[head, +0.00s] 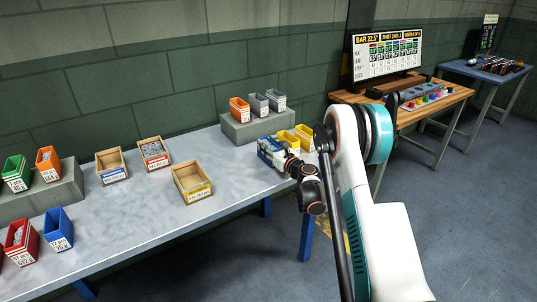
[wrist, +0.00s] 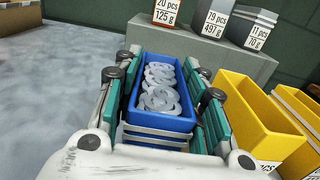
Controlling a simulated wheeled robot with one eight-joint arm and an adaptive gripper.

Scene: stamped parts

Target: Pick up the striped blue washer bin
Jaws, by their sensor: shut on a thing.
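The striped blue washer bin (wrist: 157,123) is upright between the two fingers of my gripper (wrist: 165,68) in the wrist view. It has blue walls, white bands on its near face and several grey ring washers (wrist: 160,90) inside. My gripper is shut on its long left and right sides. In the head view the bin (head: 266,146) shows at the right end of the grey table, partly hidden by my gripper (head: 285,157). I cannot tell whether its base touches the table.
Yellow bins (wrist: 248,120) stand close on the right. Behind is a grey riser (head: 252,126) bearing an orange bin (head: 239,110) and grey bins (head: 259,105). Wooden boxes (head: 192,182) stand to the left on the table (head: 130,220), with bare surface between.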

